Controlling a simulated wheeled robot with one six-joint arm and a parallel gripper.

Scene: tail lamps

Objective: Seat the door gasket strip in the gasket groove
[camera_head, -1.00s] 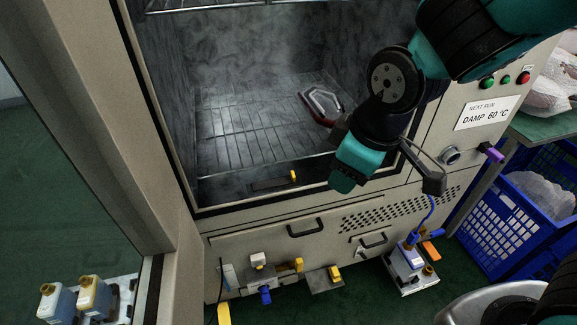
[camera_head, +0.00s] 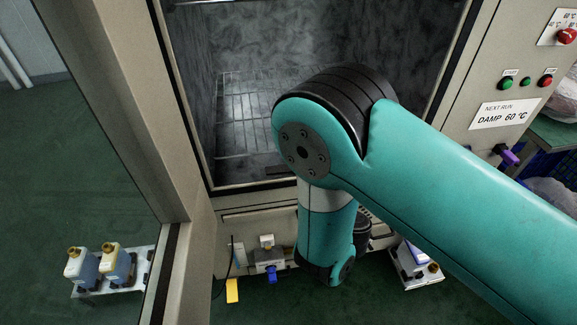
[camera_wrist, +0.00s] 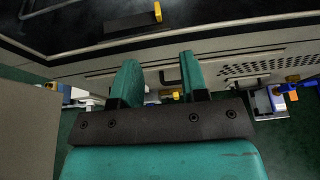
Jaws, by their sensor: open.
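My gripper (camera_wrist: 160,80) is open in the wrist view, its two teal fingers apart with nothing between them. It points toward the front of the cabinet, below the chamber opening. In the head view my arm hides the fingers. A short dark strip (camera_wrist: 128,22) with a yellow knob (camera_wrist: 157,12) lies at the chamber's front lip, beyond the fingers. I cannot tell whether it is the gasket strip or the groove. Part of this strip shows in the head view (camera_head: 278,170) beside my arm. No other gasket strip or groove is clearly identifiable.
The open cabinet door (camera_head: 150,130) stands at the left. A control panel (camera_head: 510,100) is at the right. Small fittings (camera_head: 267,255) sit low on the cabinet front.

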